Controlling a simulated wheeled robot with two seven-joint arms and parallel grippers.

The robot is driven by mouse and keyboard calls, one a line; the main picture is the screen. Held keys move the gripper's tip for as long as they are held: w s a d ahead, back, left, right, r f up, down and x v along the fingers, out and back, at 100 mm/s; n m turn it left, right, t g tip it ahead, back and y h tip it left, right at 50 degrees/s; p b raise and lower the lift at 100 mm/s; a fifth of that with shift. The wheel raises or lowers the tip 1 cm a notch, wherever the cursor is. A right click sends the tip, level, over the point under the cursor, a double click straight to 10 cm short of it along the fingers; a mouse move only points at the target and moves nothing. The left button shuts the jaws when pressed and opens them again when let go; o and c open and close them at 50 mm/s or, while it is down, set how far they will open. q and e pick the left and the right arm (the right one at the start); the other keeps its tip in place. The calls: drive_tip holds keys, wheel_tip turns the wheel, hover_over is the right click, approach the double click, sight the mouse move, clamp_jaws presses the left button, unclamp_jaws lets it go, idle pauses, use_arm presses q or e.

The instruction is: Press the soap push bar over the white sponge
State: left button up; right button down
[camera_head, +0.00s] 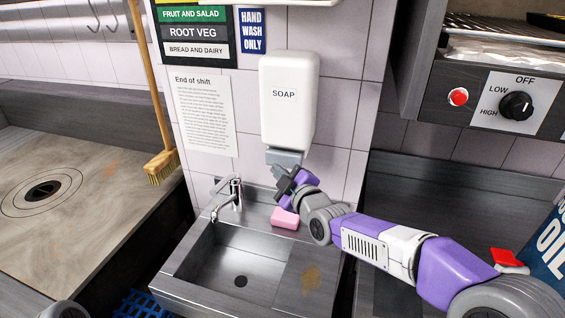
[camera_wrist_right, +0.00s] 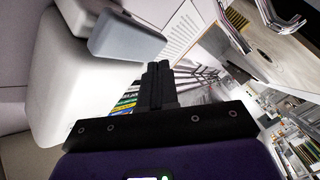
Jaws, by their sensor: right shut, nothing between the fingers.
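The white soap dispenser (camera_head: 288,105) hangs on the tiled wall, and its body also fills the left of the right wrist view (camera_wrist_right: 70,75). Its grey push bar (camera_head: 284,157) sticks out at the bottom; in the right wrist view the bar (camera_wrist_right: 127,37) lies just beyond my fingertips. My right gripper (camera_head: 281,178) is shut and empty, just below and in front of the bar. I cannot tell whether it touches. A pink block like a sponge (camera_head: 285,218) lies on the sink's back ledge, below the gripper. I see no white sponge. My left gripper is not in view.
A steel sink (camera_head: 215,262) with a tap (camera_head: 235,192) lies below the dispenser. A broom (camera_head: 160,165) leans at the left. A control panel with a knob (camera_head: 516,105) is at the upper right. An oil container (camera_head: 551,245) stands at the right edge.

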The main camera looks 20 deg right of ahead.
drive_tip(key=shift+s+a, duration=0.6)
drive_tip(key=shift+s, duration=0.3)
drive_tip(key=shift+s+a, duration=0.55)
drive_tip(key=shift+s, duration=0.3)
